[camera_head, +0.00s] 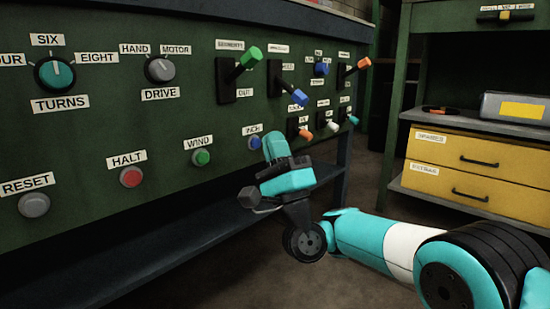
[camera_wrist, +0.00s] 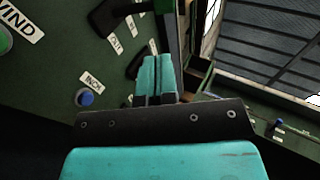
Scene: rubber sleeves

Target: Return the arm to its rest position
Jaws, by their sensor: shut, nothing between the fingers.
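My gripper (camera_head: 274,147) is at the end of my teal, white and black arm, in front of the green control panel (camera_head: 110,90). In the wrist view its teal fingers (camera_wrist: 155,78) are together with nothing between them. In the head view the fingertips appear just right of the blue INCH button (camera_head: 254,143), which also shows in the wrist view (camera_wrist: 85,98). I cannot tell whether the fingers touch the panel. The arm reaches in from the lower right.
The panel carries a green WIND button (camera_head: 201,158), a red HALT button (camera_head: 130,177), a grey RESET button (camera_head: 34,205), knobs and several coloured levers. A dark ledge (camera_head: 130,260) runs below it. Yellow drawers (camera_head: 470,155) stand at the right. Floor shows between.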

